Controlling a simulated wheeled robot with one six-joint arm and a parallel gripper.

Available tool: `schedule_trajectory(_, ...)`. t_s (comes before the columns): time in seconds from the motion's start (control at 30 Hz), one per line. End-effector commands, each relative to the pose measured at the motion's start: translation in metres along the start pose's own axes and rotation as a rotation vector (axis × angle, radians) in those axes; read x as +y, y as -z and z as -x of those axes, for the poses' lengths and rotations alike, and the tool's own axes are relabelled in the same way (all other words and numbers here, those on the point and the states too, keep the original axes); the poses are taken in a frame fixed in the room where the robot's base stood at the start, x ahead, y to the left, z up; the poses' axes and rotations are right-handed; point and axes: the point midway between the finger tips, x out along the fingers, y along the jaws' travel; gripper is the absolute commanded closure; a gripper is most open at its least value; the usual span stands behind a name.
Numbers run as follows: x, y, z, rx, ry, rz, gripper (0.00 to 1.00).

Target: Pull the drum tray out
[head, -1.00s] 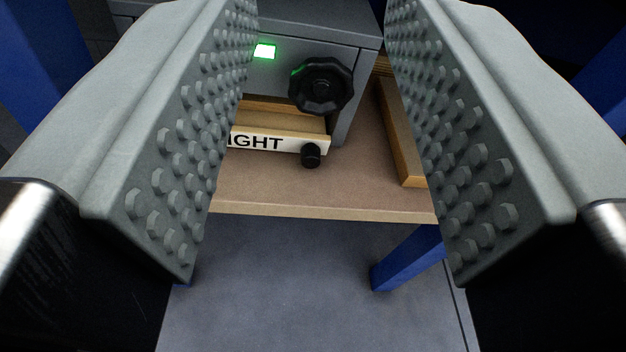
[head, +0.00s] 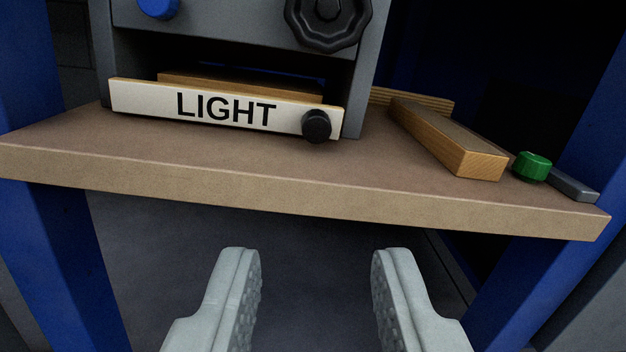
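A tray with a white front marked LIGHT (head: 190,107) sits in the low opening of a grey machine (head: 225,40) on the bench. A round black knob (head: 316,126) is at the right end of its front. I see no label reading drum. My gripper (head: 316,270) is open and empty, with its two grey studded fingers apart. It is below and in front of the bench edge, clear of the tray and knob. The inside of the tray is mostly hidden behind its front.
A black handwheel (head: 328,20) and a blue knob (head: 158,8) are on the machine above the tray. On the brown bench (head: 300,200) to the right lie a wooden block (head: 445,138), a green knob-like piece (head: 531,166) and a grey bar (head: 574,184). Blue legs flank the bench.

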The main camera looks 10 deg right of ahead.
Motion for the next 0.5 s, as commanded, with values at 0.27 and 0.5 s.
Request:
schedule_trajectory(0.27, 0.0, -0.002, -0.022, 0.001, -0.001, 0.0, 0.68)
schedule_trajectory(0.5, 0.0, -0.001, -0.064, 0.002, 0.001, 0.0, 0.68)
